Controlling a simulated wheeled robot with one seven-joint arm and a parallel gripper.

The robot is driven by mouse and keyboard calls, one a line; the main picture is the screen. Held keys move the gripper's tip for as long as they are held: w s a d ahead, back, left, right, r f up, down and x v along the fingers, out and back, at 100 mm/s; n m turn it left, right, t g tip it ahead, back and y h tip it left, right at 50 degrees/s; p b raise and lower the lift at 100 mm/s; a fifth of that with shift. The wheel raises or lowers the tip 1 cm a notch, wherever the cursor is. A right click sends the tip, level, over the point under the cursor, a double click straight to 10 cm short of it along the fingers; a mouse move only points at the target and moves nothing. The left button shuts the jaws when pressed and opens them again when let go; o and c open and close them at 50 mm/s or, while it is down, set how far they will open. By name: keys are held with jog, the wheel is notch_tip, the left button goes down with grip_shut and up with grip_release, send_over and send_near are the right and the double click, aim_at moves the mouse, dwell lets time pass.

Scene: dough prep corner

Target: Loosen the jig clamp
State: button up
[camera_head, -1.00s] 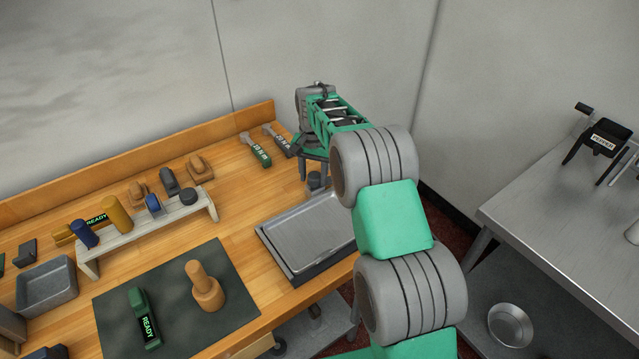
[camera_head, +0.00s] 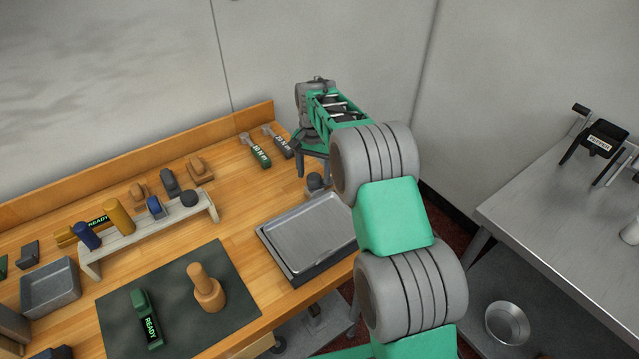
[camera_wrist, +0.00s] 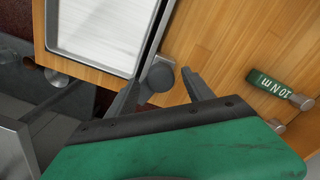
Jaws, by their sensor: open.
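The jig clamp shows as a grey round knob on a bracket (camera_head: 316,182) at the back corner of the tray fixture. In the wrist view its dark knob (camera_wrist: 158,79) sits beside the tray's corner. My gripper (camera_wrist: 162,80) is open, with one finger on each side of the knob in the picture. I cannot tell whether the fingers touch it or how far above it they are. In the head view my gripper (camera_head: 313,168) points down over the clamp, partly hidden by my own arm.
A metal tray (camera_head: 312,236) lies in the fixture at the bench's right edge. Two torque wrenches, one green (camera_head: 256,151) and one grey (camera_head: 278,143), lie behind. A rack (camera_head: 150,232) and a dark mat (camera_head: 228,318) are left. A steel table (camera_head: 560,230) stands right.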

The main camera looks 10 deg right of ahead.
aim_at(314, 176)
jog(key=m, duration=0.6)
jog(key=shift+r, duration=0.15)
notch_tip(314, 176, down, 3)
jog(key=shift+w+f+b, duration=0.1)
jog(key=shift+f+b, duration=0.05)
jog(key=shift+b, duration=0.7)
jog(key=shift+c, duration=0.2)
jog(key=shift+r, duration=0.2)
grip_shut()
jog(key=shift+o, duration=0.2)
grip_release()
